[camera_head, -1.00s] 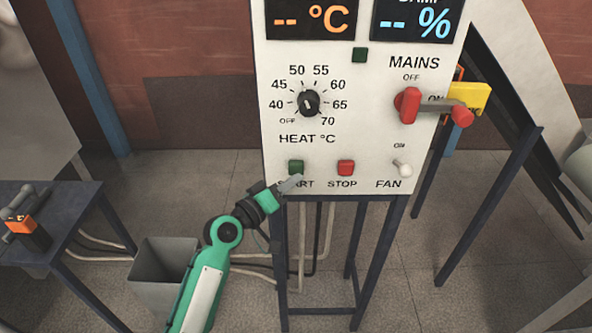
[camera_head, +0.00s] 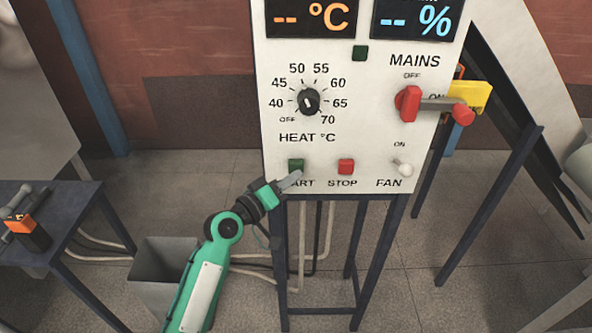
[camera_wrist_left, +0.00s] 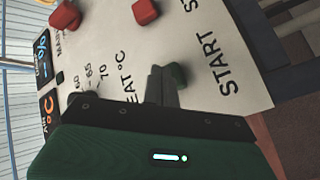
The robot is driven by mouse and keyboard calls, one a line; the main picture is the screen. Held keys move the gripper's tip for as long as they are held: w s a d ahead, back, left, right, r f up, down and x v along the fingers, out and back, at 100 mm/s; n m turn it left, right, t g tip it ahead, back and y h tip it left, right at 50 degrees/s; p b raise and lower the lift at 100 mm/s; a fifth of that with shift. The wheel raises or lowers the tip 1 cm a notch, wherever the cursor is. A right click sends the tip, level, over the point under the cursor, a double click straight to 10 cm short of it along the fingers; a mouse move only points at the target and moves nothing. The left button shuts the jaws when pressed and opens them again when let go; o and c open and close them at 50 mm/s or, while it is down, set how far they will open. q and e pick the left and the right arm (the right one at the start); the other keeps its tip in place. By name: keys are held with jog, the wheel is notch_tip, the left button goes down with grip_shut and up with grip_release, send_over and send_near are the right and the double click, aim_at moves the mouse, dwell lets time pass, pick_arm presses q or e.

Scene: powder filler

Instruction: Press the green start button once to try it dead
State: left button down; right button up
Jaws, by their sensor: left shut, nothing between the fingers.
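The green start button (camera_head: 296,165) is at the lower left of the white control panel (camera_head: 340,110), above the START label. My left gripper (camera_head: 298,176) is shut and empty, with its tip just below and right of the button, covering part of the label. In the left wrist view the green button (camera_wrist_left: 177,76) shows right beside the shut fingertips (camera_wrist_left: 165,73). I cannot tell whether the tip touches it. My right gripper is not in view.
The red STOP button (camera_head: 346,167) sits right of the start button. The FAN switch (camera_head: 402,168), heat dial (camera_head: 309,102) and red MAINS lever (camera_head: 409,105) are on the panel. A grey bin (camera_head: 160,265) stands below left.

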pick_arm(q)
jog(key=shift+w, duration=0.55)
dwell(0.8)
dwell(0.3)
jog(key=shift+s, duration=1)
jog(key=shift+s+p, duration=0.8)
jog(key=shift+s, duration=1.7)
